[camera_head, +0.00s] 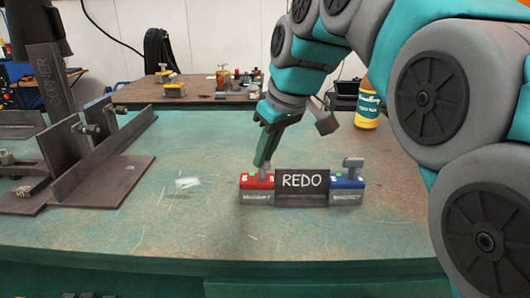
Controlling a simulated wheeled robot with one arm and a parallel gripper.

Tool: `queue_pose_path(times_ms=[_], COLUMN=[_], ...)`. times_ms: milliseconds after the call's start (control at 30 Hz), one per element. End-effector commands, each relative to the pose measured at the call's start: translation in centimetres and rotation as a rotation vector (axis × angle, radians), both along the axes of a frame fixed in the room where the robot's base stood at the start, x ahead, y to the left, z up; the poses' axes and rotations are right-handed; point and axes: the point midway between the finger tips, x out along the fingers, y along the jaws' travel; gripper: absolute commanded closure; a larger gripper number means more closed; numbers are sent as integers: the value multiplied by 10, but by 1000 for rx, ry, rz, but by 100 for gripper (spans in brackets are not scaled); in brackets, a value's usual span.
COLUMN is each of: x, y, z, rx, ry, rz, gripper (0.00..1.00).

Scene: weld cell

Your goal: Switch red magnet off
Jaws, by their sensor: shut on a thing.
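My gripper (262,166) reaches down from above and is shut on the small grey switch knob on top of the red magnet. The fingers hide most of the knob, so I cannot tell which way it is turned. A blue magnet (346,184) stands at the right end of the plate, with its grey T-shaped knob in plain view.
A dark steel corner piece with clamps (90,165) stands at the left. A yellow bottle (369,106) stands behind at the right, close to my arm. A second table (190,91) with small parts is farther back. The table front is clear.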

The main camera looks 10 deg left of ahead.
Motion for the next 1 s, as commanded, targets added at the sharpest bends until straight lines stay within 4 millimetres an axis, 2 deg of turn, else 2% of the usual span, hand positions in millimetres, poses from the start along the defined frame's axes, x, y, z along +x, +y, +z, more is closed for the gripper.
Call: queue_pose_path(times_ms=[600,1000], x=[-1,-2], y=[2,4], z=[0,1], rx=[1,3], ry=[3,4], rz=[-558,-754], gripper=[100,100])
